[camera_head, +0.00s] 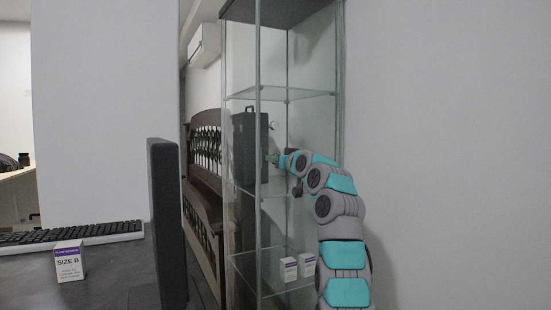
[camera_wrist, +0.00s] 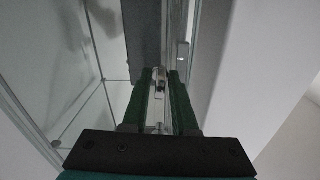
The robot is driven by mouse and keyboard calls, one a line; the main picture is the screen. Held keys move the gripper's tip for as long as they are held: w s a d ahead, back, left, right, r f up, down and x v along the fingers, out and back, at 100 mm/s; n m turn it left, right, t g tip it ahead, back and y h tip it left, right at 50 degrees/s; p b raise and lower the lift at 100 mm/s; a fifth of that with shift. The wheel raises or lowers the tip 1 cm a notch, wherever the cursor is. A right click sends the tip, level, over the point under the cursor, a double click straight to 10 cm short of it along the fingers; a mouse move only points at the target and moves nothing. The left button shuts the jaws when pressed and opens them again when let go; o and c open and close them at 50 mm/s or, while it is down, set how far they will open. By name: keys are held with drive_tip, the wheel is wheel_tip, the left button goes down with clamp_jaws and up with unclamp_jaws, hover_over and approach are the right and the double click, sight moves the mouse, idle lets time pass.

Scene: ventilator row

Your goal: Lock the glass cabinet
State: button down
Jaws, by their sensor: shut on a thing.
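The tall glass cabinet (camera_head: 286,95) stands at the middle right in the head view, with glass walls and shelves. Its glass and pale edge strips fill much of the wrist view. My gripper (camera_head: 272,158) is at the cabinet's front, at about mid height. In the wrist view, the dark green fingers of my gripper (camera_wrist: 160,80) are shut on a small metal piece (camera_wrist: 159,74) beside a pale vertical strip. I cannot tell whether this piece is a key or part of the lock. The fingers hide part of it.
A dark case (camera_head: 246,135) shows through the cabinet glass. Two small white boxes (camera_head: 289,270) are low in the cabinet. A desk at left bears a keyboard (camera_head: 88,233) and a SIZE B box (camera_head: 69,262). A dark upright panel (camera_head: 165,225) stands nearby. A plain wall (camera_head: 450,150) is close at right.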

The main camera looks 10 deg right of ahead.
drive_tip(key=shift+n, duration=0.6)
drive_tip(key=c, duration=0.9)
unclamp_jaws()
drive_tip(key=b+v, duration=0.3)
drive_tip(key=v, duration=0.4)
drive_tip(key=shift+s, duration=0.3)
drive_tip(key=shift+d, duration=0.1)
